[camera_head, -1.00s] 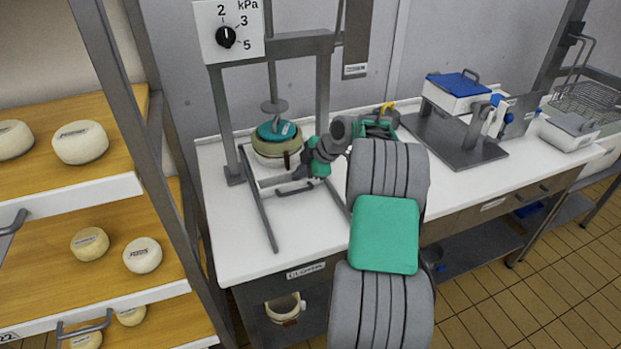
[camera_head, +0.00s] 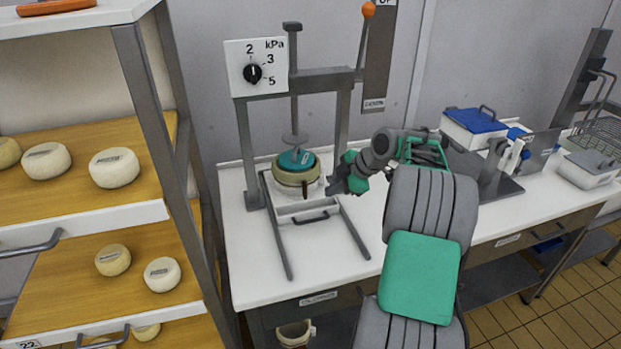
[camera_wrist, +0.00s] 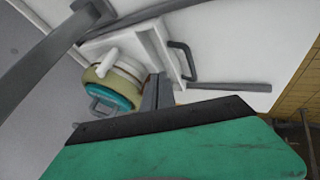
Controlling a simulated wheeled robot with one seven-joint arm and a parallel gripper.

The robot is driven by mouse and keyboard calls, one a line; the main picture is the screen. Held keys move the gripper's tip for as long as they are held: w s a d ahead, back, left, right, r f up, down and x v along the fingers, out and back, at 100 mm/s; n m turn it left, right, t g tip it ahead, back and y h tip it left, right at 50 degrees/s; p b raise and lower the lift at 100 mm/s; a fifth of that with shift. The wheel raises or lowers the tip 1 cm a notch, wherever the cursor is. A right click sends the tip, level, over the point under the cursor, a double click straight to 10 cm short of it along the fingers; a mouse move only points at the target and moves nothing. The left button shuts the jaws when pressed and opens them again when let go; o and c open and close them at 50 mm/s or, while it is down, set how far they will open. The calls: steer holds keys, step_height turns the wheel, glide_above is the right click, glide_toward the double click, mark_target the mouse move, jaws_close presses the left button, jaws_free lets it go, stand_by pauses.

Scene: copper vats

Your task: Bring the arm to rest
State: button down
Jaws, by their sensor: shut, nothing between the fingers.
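My arm reaches over the white worktop (camera_head: 365,235). My gripper (camera_head: 331,186) is at its end, just right of the cheese press, shut and empty. In the press stands a cream round mould (camera_head: 296,178) with a teal lid (camera_head: 296,160). The press plunger (camera_head: 295,141) hangs over the lid; a gap between them is hard to judge. In the wrist view the shut fingers (camera_wrist: 156,95) are seen close to the mould (camera_wrist: 127,76) and its teal lid (camera_wrist: 108,96), apparently beside them. Contact cannot be told.
The press frame (camera_head: 245,155) carries a kPa dial (camera_head: 253,73) and a lever with an orange knob (camera_head: 368,10). A handled tray (camera_head: 308,210) sits below the mould. Cheese shelves (camera_head: 85,215) stand left. A blue-lidded box (camera_head: 474,124) stands right. The worktop's front middle is clear.

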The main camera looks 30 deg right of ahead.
steer(key=s+a+r+m+g+h, duration=0.15)
steer(key=s+a+m, duration=0.25)
steer(key=a, duration=0.6)
steer(key=s+a+r+m+g, duration=0.1)
steer(key=s+a+r+m, duration=0.25)
steer(key=a, duration=0.55)
steer(key=s+a+f+m+h, duration=0.1)
steer(key=s+a+f+m, duration=0.1)
steer(key=s, duration=0.6)
steer(key=s+a+f+m+h, duration=0.1)
steer(key=s+a+m, duration=0.3)
steer(key=s, duration=0.4)
steer(key=shift+s+a+f+m+g, duration=0.25)
steer(key=shift+s+f+m+g, duration=0.15)
steer(key=shift+f, duration=0.25)
steer(key=c, duration=2.2)
jaws_free()
